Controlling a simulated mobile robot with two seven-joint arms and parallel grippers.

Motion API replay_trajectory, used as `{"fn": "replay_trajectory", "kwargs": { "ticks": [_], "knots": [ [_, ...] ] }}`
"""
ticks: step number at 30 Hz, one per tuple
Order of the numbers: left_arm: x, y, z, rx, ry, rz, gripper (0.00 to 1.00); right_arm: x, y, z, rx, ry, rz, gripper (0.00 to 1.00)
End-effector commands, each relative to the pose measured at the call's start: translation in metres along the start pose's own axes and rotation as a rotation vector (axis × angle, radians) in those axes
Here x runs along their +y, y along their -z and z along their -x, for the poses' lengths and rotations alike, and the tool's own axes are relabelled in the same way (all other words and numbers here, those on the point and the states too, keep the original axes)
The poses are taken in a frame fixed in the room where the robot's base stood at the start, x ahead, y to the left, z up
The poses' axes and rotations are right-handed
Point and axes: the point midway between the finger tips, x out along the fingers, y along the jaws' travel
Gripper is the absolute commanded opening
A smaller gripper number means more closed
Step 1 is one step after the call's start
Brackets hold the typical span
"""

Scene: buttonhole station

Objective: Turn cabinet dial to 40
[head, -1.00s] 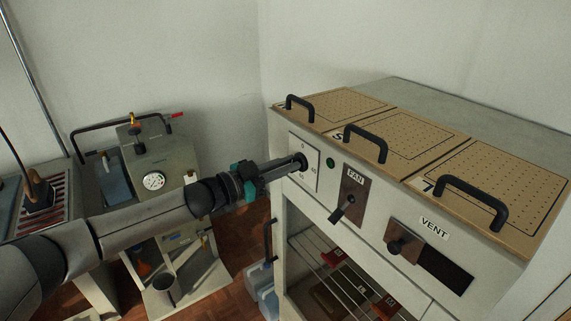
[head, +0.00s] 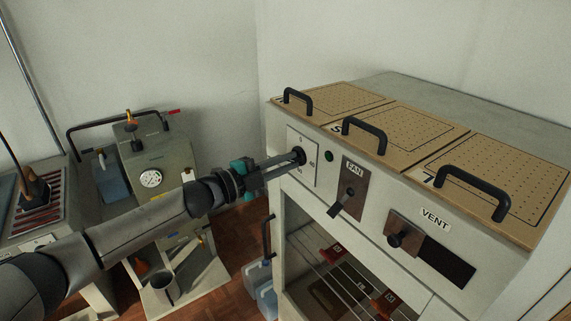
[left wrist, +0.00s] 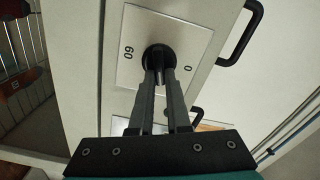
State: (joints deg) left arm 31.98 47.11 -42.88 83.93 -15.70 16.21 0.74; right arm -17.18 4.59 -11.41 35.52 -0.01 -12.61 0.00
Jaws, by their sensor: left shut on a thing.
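The cabinet dial is a round black knob (head: 299,156) on a pale plate (head: 302,171) at the left end of the cabinet's front. My left gripper (head: 292,160) reaches it from the left and is shut on the knob. In the left wrist view the dial (left wrist: 158,58) sits between the fingertips (left wrist: 159,78), on the plate with 60 and 0 printed on it. In the head view the plate shows 40 to the right of the knob and another number below. The dial's pointer is hidden by the fingers. My right gripper is out of view.
Right of the dial are a green lamp (head: 329,156), a FAN lever (head: 346,197) and a VENT slider (head: 403,238). Handled perforated lids (head: 415,141) top the cabinet (head: 304,211). A machine with a gauge (head: 150,178) stands at the left.

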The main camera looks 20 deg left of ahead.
Motion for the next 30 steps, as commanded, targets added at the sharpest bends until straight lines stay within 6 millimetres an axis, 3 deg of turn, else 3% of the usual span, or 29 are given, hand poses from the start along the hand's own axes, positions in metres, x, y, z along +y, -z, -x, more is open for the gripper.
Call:
{"fn": "replay_trajectory", "kwargs": {
  "ticks": [15, 30],
  "knots": [
    [0.004, 0.000, 0.000, 0.002, 0.001, -0.316, 0.00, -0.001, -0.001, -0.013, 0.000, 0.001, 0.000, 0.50],
    [0.004, 0.000, 0.000, 0.003, 0.001, -0.364, 0.00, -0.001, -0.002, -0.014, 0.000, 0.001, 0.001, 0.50]
  ]
}}
